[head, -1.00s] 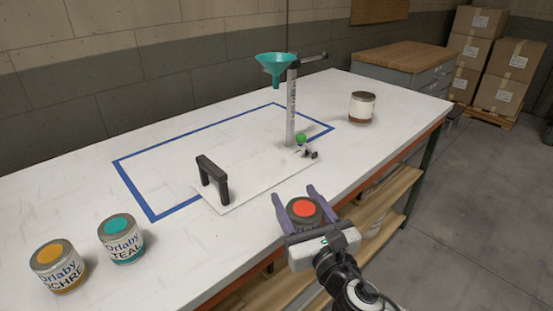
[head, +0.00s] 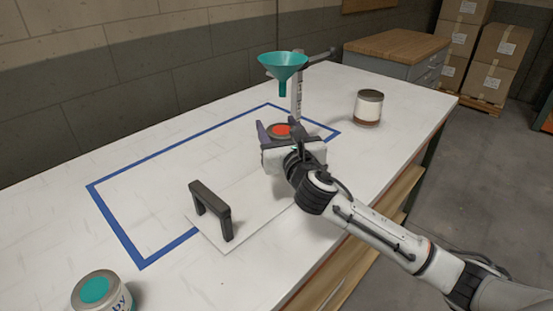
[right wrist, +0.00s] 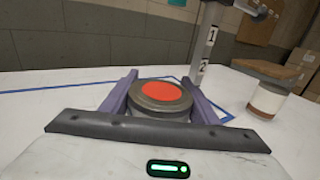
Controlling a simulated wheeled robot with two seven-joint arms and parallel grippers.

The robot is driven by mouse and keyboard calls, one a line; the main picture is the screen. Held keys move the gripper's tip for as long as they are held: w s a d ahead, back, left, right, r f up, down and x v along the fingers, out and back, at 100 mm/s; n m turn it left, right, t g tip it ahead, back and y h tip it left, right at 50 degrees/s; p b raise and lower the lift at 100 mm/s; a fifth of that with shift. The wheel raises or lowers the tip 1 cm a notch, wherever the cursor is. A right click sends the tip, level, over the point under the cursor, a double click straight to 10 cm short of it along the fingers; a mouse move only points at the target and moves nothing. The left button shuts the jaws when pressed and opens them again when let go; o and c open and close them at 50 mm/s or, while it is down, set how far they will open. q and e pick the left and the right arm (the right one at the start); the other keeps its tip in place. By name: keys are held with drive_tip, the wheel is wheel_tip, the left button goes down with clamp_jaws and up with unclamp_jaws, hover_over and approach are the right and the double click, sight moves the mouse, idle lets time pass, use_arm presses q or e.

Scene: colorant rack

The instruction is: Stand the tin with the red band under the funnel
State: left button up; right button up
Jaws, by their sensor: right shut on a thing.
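My right gripper (head: 281,133) is shut on a grey tin with a red disc on its lid (head: 281,130); the tin's side and any band on it are mostly hidden by the gripper. In the right wrist view the tin (right wrist: 160,95) sits upright between the two purple fingers. The teal funnel (head: 283,65) hangs on an arm from the grey post (head: 297,100). In the head view the tin appears below the spout; I cannot tell if it is exactly under it or touching the surface. My left gripper is not in view.
A tin with a white and brown side (head: 368,108) stands right of the post. A teal-lidded tin (head: 96,290) is at the lower left.

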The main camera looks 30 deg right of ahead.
drive_tip(key=shift+f+b, duration=0.75)
drive_tip(key=shift+f, duration=2.4)
drive_tip(key=o, duration=0.9)
drive_tip(key=shift+f, duration=0.15)
drive_tip(key=shift+r, duration=0.2)
drive_tip(key=v, duration=1.2)
drive_tip(key=shift+s, duration=0.1)
